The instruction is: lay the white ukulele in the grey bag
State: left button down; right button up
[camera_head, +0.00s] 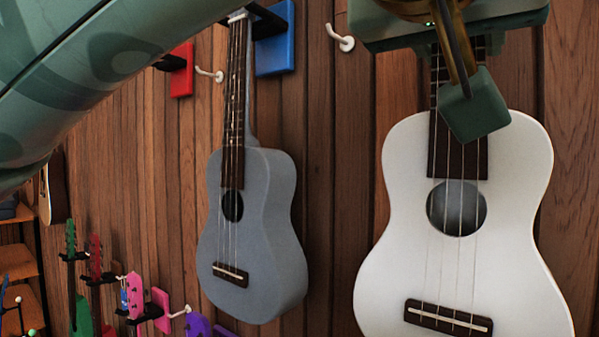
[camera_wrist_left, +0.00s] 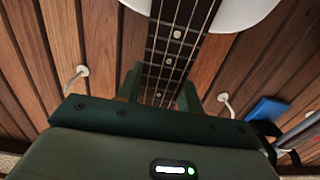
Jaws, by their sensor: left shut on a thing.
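The white ukulele (camera_head: 400,240) is upright at the right of the head view, its body below my left gripper. Its headstock is hidden there. In the left wrist view its dark fretted neck (camera_wrist_left: 178,40) runs between the two fingers of my left gripper (camera_wrist_left: 160,90), which is shut on the neck. Part of its white body (camera_wrist_left: 245,12) shows at the top of that view. My green arm crosses the upper left of the head view. The grey bag and my right gripper are in neither view.
A grey ukulele (camera_head: 265,210) hangs on the wooden plank wall (camera_head: 335,160), left of the white one. White hooks (camera_head: 342,38) and red (camera_head: 181,72) and blue (camera_head: 275,40) blocks stick out from the wall. Small colourful ukuleles (camera_head: 135,295) hang at lower left.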

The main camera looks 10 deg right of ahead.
pick_arm(q)
jog(key=shift+a, duration=0.1)
jog(key=shift+s+a+b, duration=0.3)
jog(key=shift+b, duration=0.1)
jog(key=shift+b+v, duration=1.1)
jog(key=shift+v, duration=0.95)
jog(key=b+v, duration=0.3)
jog(key=v, duration=0.3)
jog(key=shift+f, duration=0.2)
